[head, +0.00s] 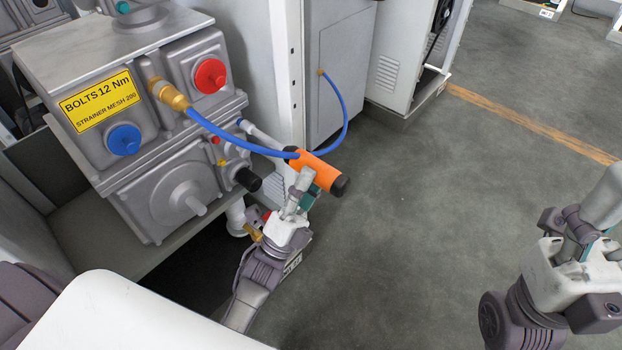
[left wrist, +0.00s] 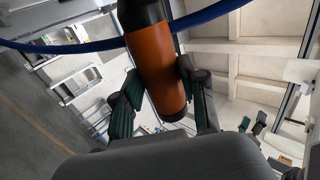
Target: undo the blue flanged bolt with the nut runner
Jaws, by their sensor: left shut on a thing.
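The blue flanged bolt (head: 124,140) sits on the front of the grey dispenser block, below the yellow label. The nut runner (head: 314,171) is an orange cylinder with black ends, and a pale rod runs from its far end toward the block. My left gripper (head: 300,190) is shut around its orange body, well to the right of the blue bolt and apart from it. The left wrist view shows the orange body (left wrist: 157,65) between the two fingers (left wrist: 160,100). My right gripper (head: 590,235) is at the right edge, partly cut off, so its finger opening is unclear.
A red flanged bolt (head: 210,76) sits on the block's upper right. A blue hose (head: 232,143) runs from a brass fitting (head: 169,94), across the front by the nut runner, to the cabinet (head: 345,60). A black knob (head: 247,179) sticks out below.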

